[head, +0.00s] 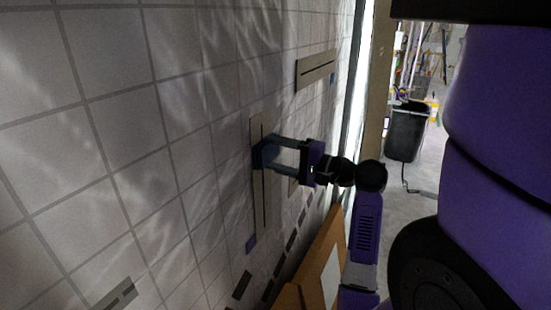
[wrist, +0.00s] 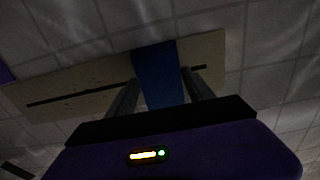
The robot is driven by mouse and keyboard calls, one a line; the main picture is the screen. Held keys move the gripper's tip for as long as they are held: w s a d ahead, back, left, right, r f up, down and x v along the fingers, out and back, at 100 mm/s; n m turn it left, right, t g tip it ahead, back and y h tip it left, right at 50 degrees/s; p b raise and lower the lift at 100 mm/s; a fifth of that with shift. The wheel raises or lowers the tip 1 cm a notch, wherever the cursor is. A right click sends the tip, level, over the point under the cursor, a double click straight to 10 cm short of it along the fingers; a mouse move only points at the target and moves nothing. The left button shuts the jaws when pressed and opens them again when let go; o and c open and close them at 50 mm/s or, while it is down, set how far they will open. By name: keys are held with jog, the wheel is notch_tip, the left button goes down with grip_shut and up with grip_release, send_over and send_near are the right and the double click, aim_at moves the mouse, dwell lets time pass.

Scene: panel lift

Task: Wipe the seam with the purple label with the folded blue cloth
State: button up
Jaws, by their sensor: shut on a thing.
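The purple label (head: 251,243) is on the tiled wall at the lower end of a beige plate with a dark seam (head: 264,207). My gripper (head: 276,155) is shut on the folded blue cloth (head: 262,158). The cloth is at the upper middle of this plate, over part of the seam, and appears to be against it. In the wrist view the cloth (wrist: 158,75) stands between my two fingers and covers one part of the seam. The seam (wrist: 75,95) shows to the left of the cloth, with a purple patch (wrist: 5,73) at the left edge.
Another seam plate (head: 316,69) is higher on the wall at right, and a third (head: 115,295) is at lower left. Several dark tiles (head: 242,285) run along the lower wall. A wooden frame (head: 318,262) stands below my arm. A black bin (head: 406,130) is far right.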

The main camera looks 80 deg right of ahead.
jog(key=shift+f, duration=0.1)
jog(key=b, duration=0.4)
send_over(264, 210)
jog(key=v, duration=0.3)
jog(key=shift+f, duration=3.35)
jog(key=shift+s+a+f+b, duration=0.15)
jog(key=shift+f+b, duration=0.5)
jog(key=shift+f, duration=0.55)
jog(key=shift+s+d+f+b, duration=0.1)
jog(key=shift+s+f+b, duration=0.1)
jog(key=shift+f+b, duration=0.75)
jog(key=shift+s+a+f+b, duration=0.15)
jog(key=shift+f+b, duration=0.25)
jog(key=shift+f, duration=1.05)
jog(key=shift+w+f+b, duration=0.15)
jog(key=shift+f+b, duration=1.95)
jog(key=shift+f, duration=1.3)
jog(key=shift+p+v, duration=0.55)
jog(key=shift+v, duration=2.45)
jog(key=shift+r, duration=0.15)
